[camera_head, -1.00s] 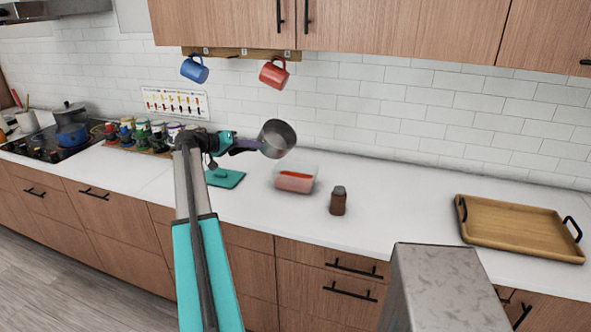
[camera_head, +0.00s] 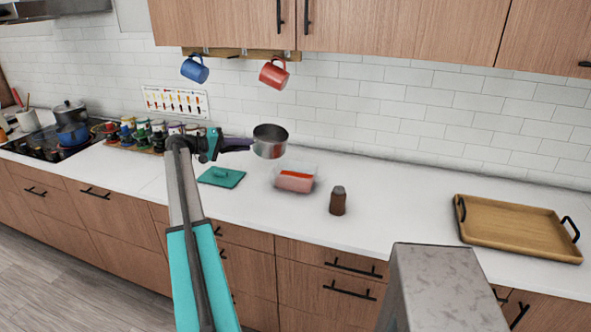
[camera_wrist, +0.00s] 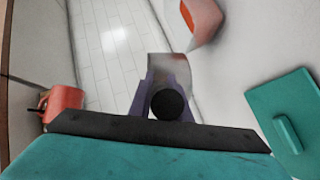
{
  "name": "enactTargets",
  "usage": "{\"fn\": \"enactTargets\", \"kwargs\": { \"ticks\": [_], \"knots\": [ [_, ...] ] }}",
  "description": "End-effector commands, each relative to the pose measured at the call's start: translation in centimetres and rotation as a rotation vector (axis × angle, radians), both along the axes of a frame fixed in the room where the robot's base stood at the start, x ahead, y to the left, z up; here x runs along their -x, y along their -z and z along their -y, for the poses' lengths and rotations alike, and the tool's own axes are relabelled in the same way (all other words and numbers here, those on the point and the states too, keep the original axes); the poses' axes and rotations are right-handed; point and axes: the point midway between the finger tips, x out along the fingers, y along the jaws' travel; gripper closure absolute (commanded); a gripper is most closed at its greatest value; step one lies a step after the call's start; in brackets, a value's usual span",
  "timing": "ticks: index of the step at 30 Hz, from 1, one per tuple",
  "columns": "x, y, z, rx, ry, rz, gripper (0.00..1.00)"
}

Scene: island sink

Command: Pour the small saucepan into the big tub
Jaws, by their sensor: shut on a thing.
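My gripper (camera_head: 222,146) is shut on the handle of the small metal saucepan (camera_head: 270,147). The pan is held about level in the air, its rim facing up, above and a little left of the tub. In the wrist view, the handle's dark round end (camera_wrist: 168,104) sits between my purple fingers (camera_wrist: 166,92); part of the pan's grey body (camera_wrist: 170,67) shows beyond. The big clear tub (camera_head: 294,183) stands open on the counter with orange-red contents inside; part of it shows in the wrist view (camera_wrist: 205,18). The inside of the pan is mostly hidden.
A teal lid (camera_head: 221,177) lies left of the tub. A brown jar (camera_head: 338,201) stands right of it. A wooden tray (camera_head: 515,230) lies farther right, with clear counter between. A blue mug (camera_head: 195,69) and a red mug (camera_head: 273,74) hang above. Several jars (camera_head: 142,134) stand at left.

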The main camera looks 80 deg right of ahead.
Motion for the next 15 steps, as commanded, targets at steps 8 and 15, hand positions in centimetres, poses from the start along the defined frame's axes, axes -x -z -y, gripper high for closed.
{"fn": "enactTargets", "kwargs": {
  "ticks": [8,15],
  "knots": [
    [-1.3,0.0,1.1,-0.075,0.001,-0.114,1.0],
    [-2.0,0.0,1.5,-0.125,0.002,-0.184,1.0]
  ]
}}
